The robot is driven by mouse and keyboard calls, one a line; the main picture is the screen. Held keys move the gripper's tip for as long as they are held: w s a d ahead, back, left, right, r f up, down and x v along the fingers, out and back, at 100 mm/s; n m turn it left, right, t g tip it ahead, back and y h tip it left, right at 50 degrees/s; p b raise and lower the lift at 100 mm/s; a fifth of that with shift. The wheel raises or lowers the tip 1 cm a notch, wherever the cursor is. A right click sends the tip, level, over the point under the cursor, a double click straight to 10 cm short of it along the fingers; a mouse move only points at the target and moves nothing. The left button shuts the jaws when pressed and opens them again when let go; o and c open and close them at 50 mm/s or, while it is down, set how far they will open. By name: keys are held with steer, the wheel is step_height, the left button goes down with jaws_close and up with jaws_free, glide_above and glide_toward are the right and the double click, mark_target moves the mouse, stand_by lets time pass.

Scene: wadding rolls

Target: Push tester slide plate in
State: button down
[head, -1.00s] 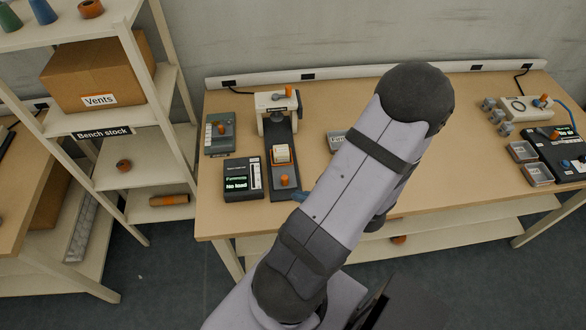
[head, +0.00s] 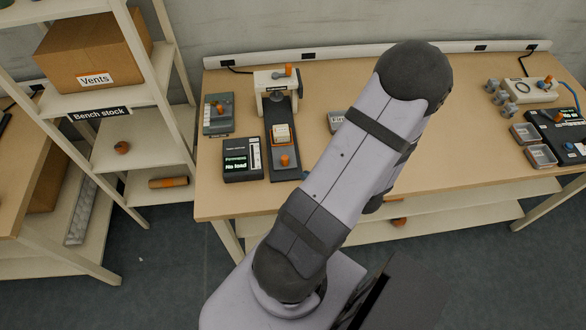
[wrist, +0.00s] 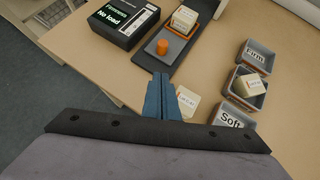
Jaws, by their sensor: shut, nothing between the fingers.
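The tester (head: 275,83) is a pale frame at the back left of the bench with a dark track running toward the front. Its slide plate (head: 271,146) sits on the track, out in front of the frame, with a pale wadding roll (head: 281,132) in an orange-edged holder. An orange knob (head: 284,161) stands at its front end; the wrist view also shows the knob (wrist: 173,47). My gripper (wrist: 163,80) has blue fingers, shut and empty, on the near side of the knob and apart from it.
A readout box (wrist: 124,20) showing "No load" stands left of the track. Bins marked Firm (wrist: 258,54) and Soft (wrist: 230,118) lie to the right, with a bin holding a roll (wrist: 248,86) between them. A pale labelled piece (wrist: 187,104) is partly hidden beside my fingers.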

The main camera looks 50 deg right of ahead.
mark_target(286, 128)
steer(key=p+x, duration=0.2)
steer(key=x, duration=0.3)
steer(key=shift+w, duration=0.2)
steer(key=shift+w+d+r+p, duration=0.1)
steer(key=shift+w+d+p, duration=0.15)
steer(key=shift+w+p, duration=0.55)
steer(key=shift+w+d, duration=0.35)
steer(key=shift+w, duration=0.55)
steer(key=w+d+b, duration=0.1)
steer(key=w+d, duration=0.2)
steer(key=w+d+b, duration=0.1)
steer(key=w+d, duration=0.2)
steer(key=w+d+b, duration=0.1)
steer(key=w+d, duration=0.2)
steer(key=shift+w+d+f, duration=0.25)
steer(key=shift+w+d, duration=0.35)
steer(key=shift+w, duration=0.05)
steer(key=shift+d+r, duration=0.1)
steer(key=shift+r, duration=0.15)
